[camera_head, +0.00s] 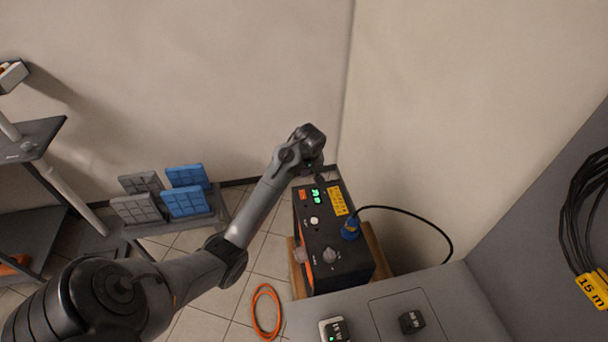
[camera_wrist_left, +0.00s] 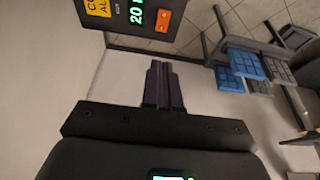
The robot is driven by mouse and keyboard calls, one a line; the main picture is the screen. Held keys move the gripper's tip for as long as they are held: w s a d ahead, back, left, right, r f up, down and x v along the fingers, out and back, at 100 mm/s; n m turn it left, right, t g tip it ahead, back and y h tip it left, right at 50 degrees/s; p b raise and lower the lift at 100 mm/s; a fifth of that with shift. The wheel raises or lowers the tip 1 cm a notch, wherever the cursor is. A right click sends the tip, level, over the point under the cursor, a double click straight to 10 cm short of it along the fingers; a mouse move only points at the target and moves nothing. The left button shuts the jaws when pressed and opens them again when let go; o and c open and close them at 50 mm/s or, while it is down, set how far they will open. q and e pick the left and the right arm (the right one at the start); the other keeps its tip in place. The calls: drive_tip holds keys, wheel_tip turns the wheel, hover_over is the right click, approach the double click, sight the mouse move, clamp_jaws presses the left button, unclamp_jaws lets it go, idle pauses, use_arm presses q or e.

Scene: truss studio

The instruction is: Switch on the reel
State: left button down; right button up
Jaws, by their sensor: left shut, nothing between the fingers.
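A black box with orange trim (camera_head: 340,255) stands on a wooden stand in the corner. I cannot tell for sure that it is the reel. Its top has an orange switch (camera_head: 303,194), a lit green display (camera_head: 318,196), a yellow label (camera_head: 338,201), a white round knob and a blue plug (camera_head: 350,229). My left gripper (camera_head: 319,179) is above the far end of the box, apart from the switch as far as I can see. In the left wrist view its fingers (camera_wrist_left: 163,84) are shut and empty, with the orange switch (camera_wrist_left: 162,21) beyond them. My right gripper is out of view.
A black cable (camera_head: 430,222) loops from the plug to the right. A coiled black cable with a yellow 15 m tag (camera_head: 593,290) hangs at the right. A grey counter (camera_head: 450,295) stands in front. An orange cable (camera_head: 266,312) lies on the floor. Blue and grey panels (camera_head: 185,200) stand left.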

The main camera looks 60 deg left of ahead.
sight(302, 194)
use_arm(q)
drive_tip(key=x, duration=0.4)
drive_tip(key=b+x, duration=0.1)
drive_tip(key=x, duration=0.3)
drive_tip(key=b+x, duration=0.1)
drive_tip(key=x, duration=0.3)
drive_tip(key=shift+s+d+f, duration=0.1)
drive_tip(key=shift+d+f, duration=0.05)
drive_tip(key=shift+d, duration=0.15)
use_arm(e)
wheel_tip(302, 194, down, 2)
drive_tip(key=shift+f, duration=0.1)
use_arm(q)
drive_tip(key=shift+f, duration=0.15)
